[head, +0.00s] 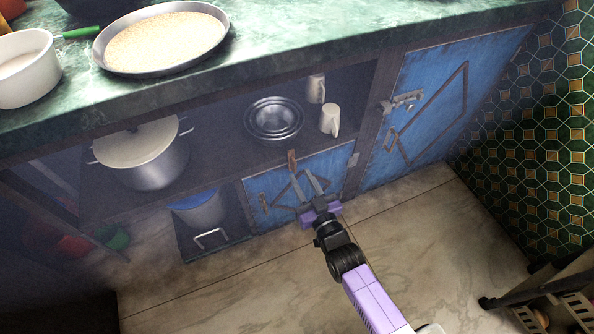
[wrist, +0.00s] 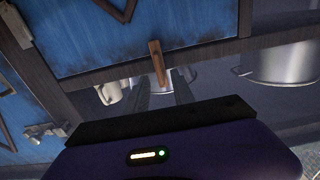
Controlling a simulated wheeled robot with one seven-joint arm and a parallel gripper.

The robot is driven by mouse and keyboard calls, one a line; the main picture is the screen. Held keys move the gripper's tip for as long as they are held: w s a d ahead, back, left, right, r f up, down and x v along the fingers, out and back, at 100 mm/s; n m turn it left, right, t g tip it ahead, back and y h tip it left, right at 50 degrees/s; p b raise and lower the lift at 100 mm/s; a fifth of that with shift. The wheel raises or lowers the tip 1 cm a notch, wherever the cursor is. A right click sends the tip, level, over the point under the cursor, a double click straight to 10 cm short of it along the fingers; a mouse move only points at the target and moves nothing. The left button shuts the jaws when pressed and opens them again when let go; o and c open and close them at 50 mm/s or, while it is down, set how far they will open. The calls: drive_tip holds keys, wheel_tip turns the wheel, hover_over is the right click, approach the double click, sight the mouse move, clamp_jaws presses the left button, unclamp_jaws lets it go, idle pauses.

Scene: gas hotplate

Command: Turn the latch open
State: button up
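The latch is a small brown wooden turn-piece (head: 292,161) at the top edge of the low blue cabinet door (head: 330,170). It stands upright across the edge in the head view. In the wrist view the latch (wrist: 157,61) sits on the wooden rail, overlapping the edge of the blue door (wrist: 75,32). My gripper (head: 302,176) is in front of that door, its fingers pointing at the latch. In the wrist view the two fingers (wrist: 160,92) are apart, with the latch just ahead between their tips. Nothing is held; I cannot tell whether a finger touches the latch.
Metal bowls (head: 273,119), white mugs (head: 330,119) and a lidded pot (head: 145,155) stand on the open shelf. A taller blue door with a metal latch (head: 403,101) is at right. A bucket (head: 203,210) stands left of the low door.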

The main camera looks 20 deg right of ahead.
sight(296, 168)
drive_tip(key=shift+w+b, duration=0.3)
drive_tip(key=shift+w, duration=1.3)
clamp_jaws()
